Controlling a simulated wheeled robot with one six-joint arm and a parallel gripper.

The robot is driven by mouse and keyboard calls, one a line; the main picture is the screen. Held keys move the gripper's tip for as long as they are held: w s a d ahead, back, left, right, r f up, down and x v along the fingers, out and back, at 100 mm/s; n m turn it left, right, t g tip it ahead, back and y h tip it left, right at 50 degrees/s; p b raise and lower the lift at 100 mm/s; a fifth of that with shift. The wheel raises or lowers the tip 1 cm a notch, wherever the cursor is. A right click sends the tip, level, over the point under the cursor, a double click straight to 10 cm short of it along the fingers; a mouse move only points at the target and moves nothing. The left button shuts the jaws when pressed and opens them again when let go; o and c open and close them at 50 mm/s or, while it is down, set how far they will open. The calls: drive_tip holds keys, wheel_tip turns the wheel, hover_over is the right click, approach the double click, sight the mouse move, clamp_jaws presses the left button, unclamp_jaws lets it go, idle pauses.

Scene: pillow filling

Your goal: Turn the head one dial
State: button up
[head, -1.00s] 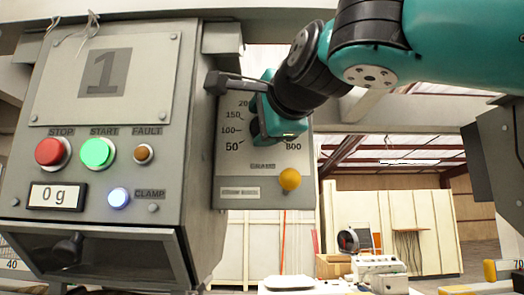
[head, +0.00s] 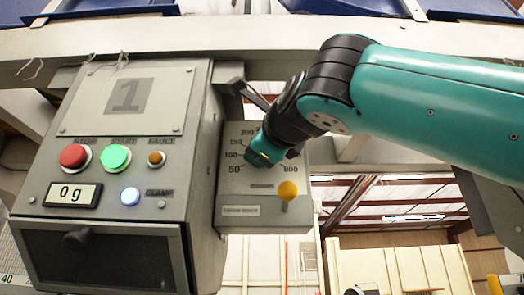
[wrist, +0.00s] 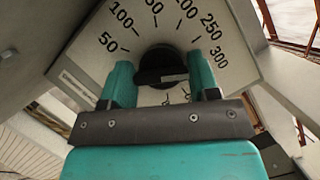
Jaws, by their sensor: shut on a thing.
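The head one dial panel (head: 235,185) is a grey plate with printed numbers, right of the grey box marked 1 (head: 127,97). My gripper (head: 265,155) is at the middle of this panel and hides the knob in the head view. In the wrist view the black dial knob (wrist: 162,66) sits between the two teal fingers of my gripper (wrist: 160,84). The gripper is shut on the knob. The numbers 50 to 300 arc around the knob in the wrist view.
The box carries a red stop button (head: 73,156), a green start button (head: 115,158), an orange fault light (head: 156,158), a lit clamp button (head: 130,196) and a display reading 0 g (head: 72,194). A yellow ball knob (head: 288,190) sticks out below the dial, close to my gripper.

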drive_tip(key=shift+f, duration=0.1)
idle(0.3)
drive_tip(key=o, duration=0.9)
drive_tip(key=b+v, duration=0.5)
drive_tip(key=v, duration=1.2)
drive_tip(key=shift+s, duration=0.2)
